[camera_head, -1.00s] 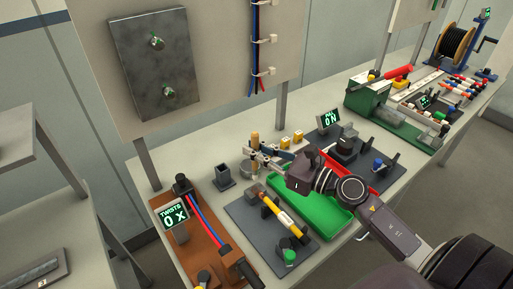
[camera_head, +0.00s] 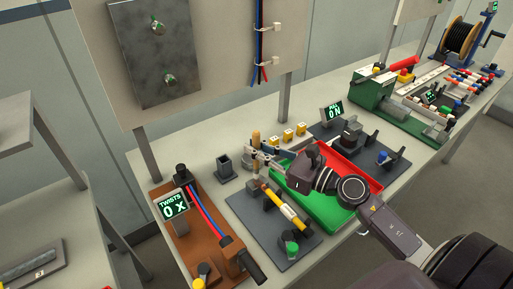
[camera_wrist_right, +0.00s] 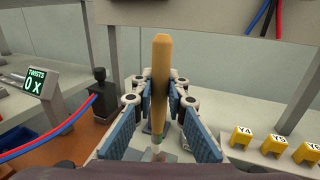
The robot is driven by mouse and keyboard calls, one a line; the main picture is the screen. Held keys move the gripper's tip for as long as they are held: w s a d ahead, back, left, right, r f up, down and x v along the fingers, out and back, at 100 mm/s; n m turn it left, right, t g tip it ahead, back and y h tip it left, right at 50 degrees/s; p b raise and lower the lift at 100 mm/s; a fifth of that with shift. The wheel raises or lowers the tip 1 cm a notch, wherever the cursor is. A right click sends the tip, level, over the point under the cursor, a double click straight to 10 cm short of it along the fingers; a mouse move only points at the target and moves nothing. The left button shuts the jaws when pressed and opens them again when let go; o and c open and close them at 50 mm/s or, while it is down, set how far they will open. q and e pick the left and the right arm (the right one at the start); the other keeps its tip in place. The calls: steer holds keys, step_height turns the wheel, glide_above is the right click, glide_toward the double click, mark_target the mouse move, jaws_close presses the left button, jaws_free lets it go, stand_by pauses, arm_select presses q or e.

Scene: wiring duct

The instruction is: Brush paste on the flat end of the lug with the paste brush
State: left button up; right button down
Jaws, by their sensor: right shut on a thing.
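The paste brush has a light wooden handle (camera_head: 256,137) and stands upright. My right gripper (camera_head: 259,154) is shut on that handle. In the right wrist view, the handle (camera_wrist_right: 161,75) rises between the blue pads of my right gripper (camera_wrist_right: 160,112); its pale lower end is partly hidden between them. A yellow rod with dark bands (camera_head: 286,211) lies on a dark grey fixture, with a brownish end towards the brush. I cannot tell whether that end is the lug. My left gripper is not in view.
A green tray (camera_head: 318,212) and a red tray (camera_head: 362,176) lie under and beside my right arm. A dark square holder (camera_head: 224,164) stands left of the brush. Small yellow blocks (camera_head: 288,136) stand behind. A brown twisting fixture (camera_head: 208,243) is at the front left.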

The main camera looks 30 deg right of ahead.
steer(key=shift+f+b, duration=0.9)
steer(key=shift+f, duration=0.05)
steer(key=shift+d, duration=0.1)
